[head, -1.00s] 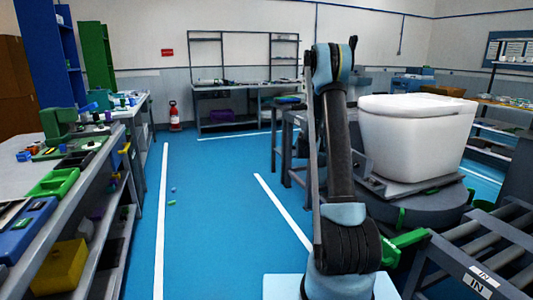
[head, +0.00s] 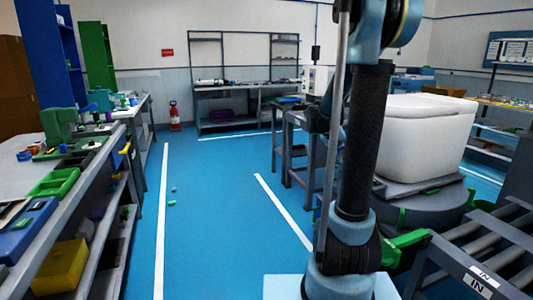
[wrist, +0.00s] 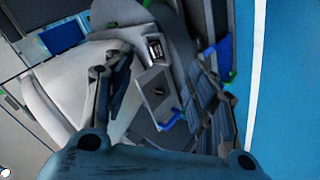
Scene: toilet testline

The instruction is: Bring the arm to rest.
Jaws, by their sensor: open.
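My arm stands upright in the right half of the head view, its upper joint cut off by the top edge. My gripper (wrist: 165,75) shows in the wrist view with its two fingers spread wide apart. I see nothing held between them. Below the gripper in that view lie grey machine parts and a pale curved surface. In the head view, a dark part beside the arm may be the gripper, but I cannot tell.
A white toilet (head: 425,133) sits on a dark round stand right of my arm. A roller conveyor (head: 485,245) is at the lower right. A cluttered workbench (head: 85,170) runs along the left.

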